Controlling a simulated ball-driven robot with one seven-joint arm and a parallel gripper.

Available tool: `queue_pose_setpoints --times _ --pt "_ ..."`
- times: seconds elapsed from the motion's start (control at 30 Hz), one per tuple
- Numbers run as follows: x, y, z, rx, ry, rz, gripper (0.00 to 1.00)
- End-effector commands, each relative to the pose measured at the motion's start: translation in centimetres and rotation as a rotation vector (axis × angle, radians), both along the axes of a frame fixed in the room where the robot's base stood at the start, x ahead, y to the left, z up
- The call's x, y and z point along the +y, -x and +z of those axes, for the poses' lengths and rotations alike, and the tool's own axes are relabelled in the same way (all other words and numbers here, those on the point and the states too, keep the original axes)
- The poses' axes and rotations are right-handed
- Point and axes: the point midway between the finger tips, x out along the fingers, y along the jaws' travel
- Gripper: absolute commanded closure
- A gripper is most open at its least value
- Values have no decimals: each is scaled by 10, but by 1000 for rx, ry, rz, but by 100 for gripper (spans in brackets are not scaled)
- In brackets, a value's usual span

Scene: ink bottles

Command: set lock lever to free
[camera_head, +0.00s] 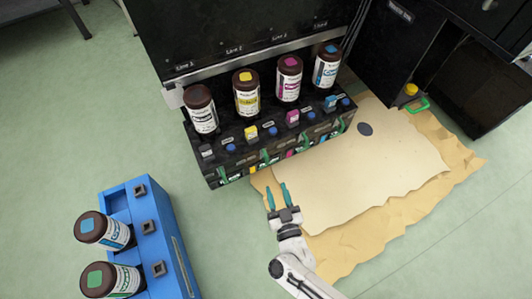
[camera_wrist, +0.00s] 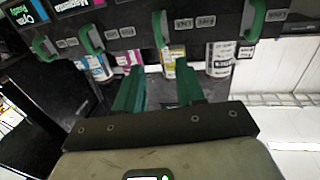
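The black ink station (camera_head: 215,180) has several green lock levers along its low front, such as the lever (camera_head: 223,174) at its left end. In the wrist view the levers show as green handles: one at the far left (camera_wrist: 41,47), one beside it (camera_wrist: 88,40), one near the middle (camera_wrist: 159,28) and one at the right (camera_wrist: 255,20). My gripper (camera_head: 277,188) is open and empty, in front of the station and apart from it. Its green fingers (camera_wrist: 158,72) point towards the front, below the middle lever. I cannot read which lever positions mean free.
Ink bottles stand on the station: black (camera_head: 201,112), yellow (camera_head: 246,95), magenta (camera_head: 289,80) and cyan (camera_head: 326,68). A blue rack (camera_head: 170,232) with two bottles is at lower left. Tan sheets (camera_head: 400,160) cover the floor beside my arm; a dark cabinet (camera_head: 395,40) stands right.

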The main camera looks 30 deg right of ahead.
Motion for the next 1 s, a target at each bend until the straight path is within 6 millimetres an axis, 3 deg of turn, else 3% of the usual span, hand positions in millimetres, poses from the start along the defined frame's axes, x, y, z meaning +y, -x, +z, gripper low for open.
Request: queue_pose_setpoints --times 0.17,0.6,1.0 --pt "-4 -18 -1 -6 1 -5 61" --pt "-19 -91 -1 -5 1 -3 61" --pt "-22 -105 1 -2 0 -2 61"
